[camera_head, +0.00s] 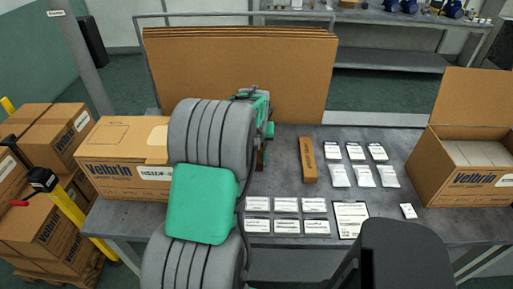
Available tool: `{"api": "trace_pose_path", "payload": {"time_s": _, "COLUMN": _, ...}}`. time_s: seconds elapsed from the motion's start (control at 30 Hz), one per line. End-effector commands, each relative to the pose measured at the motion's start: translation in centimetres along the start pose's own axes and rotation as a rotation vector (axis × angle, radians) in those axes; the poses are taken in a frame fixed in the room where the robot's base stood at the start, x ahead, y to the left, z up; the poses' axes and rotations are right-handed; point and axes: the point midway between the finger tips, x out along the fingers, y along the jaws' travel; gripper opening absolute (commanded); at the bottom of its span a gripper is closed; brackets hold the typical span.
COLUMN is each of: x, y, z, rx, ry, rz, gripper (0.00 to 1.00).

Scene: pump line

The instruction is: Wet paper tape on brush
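My grey and green arm fills the centre-left of the head view and covers part of the table. Its teal-and-grey end, my gripper (264,130), shows behind the arm at the table's back edge. The fingers are mostly hidden, so I cannot tell whether they are open or shut.
The grey table (390,222) holds a closed carton (125,160) on the left and an open carton (462,180) on the right. Between them lie a narrow brown box (308,160), white packets (363,176), label cards (286,205) and a printed sheet (351,218). Flat cardboard (240,75) stands behind.

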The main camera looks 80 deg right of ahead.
Motion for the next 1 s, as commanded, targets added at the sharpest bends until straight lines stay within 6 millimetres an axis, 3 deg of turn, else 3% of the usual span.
{"api": "trace_pose_path", "payload": {"time_s": 0.77, "x": 1.3, "y": 0.0, "z": -3.4, "rx": -0.001, "ry": 0.000, "rz": 0.000, "gripper": 0.00}}
{"api": "trace_pose_path", "payload": {"time_s": 1.0, "x": 1.3, "y": 0.0, "z": -3.5, "rx": -0.001, "ry": 0.000, "rz": 0.000, "gripper": 0.00}}
